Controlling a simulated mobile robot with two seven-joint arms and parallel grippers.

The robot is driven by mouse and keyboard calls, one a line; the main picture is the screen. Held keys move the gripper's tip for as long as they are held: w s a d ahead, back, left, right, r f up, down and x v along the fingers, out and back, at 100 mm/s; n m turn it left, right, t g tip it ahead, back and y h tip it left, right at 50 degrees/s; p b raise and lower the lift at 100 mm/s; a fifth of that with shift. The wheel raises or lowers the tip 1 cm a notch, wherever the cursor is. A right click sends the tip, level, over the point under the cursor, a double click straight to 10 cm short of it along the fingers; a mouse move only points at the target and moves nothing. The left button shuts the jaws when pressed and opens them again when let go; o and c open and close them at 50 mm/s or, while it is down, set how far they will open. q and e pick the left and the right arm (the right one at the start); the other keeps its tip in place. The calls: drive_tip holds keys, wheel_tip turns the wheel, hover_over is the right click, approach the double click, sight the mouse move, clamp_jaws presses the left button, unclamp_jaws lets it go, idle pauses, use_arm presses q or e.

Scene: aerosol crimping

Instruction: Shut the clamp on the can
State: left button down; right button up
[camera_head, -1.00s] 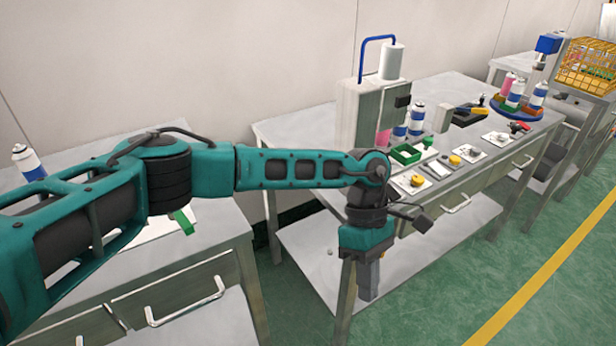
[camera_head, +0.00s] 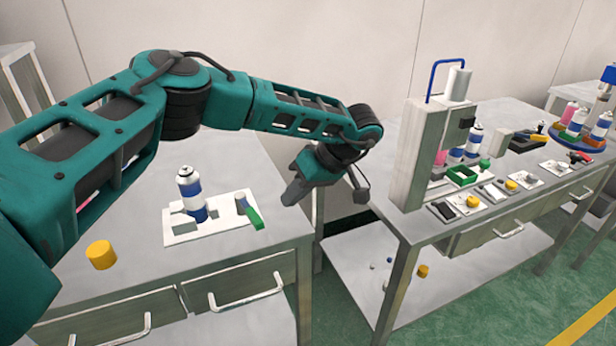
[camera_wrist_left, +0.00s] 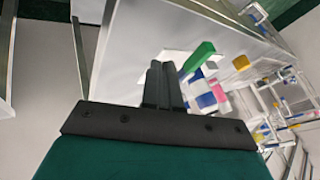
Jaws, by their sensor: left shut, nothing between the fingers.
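A white and blue can (camera_head: 190,190) stands upright on a white fixture plate (camera_head: 182,238) on the left table. The clamp's green handle (camera_head: 256,218) is at the plate's right end, apart from the can. My left gripper (camera_head: 291,194) is shut and empty, above the table's right part, right of the green handle. In the left wrist view the shut fingers (camera_wrist_left: 161,85) show in front of the green handle (camera_wrist_left: 199,55) and blue, white and pink parts. Whether the clamp touches the can is not clear. My right gripper is not in view.
A yellow round piece (camera_head: 101,254) lies on the left table, left of the plate. A tall grey press (camera_head: 416,155) with a blue handle stands on the right table, with cans and small trays. A gap separates the two tables.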

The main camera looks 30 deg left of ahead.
sight(249, 216)
use_arm(q)
drive_tip(key=shift+s+a+f+p, duration=0.2)
drive_tip(key=shift+s+a+f, duration=0.1)
drive_tip(key=shift+s+a, duration=0.3)
drive_tip(key=shift+s+a+f+p, duration=0.2)
drive_tip(key=shift+s+a+f, duration=0.05)
drive_tip(key=shift+s+a, duration=0.3)
drive_tip(key=shift+s+a+f, duration=0.1)
drive_tip(key=shift+s+a, duration=0.25)
drive_tip(key=shift+s, duration=0.4)
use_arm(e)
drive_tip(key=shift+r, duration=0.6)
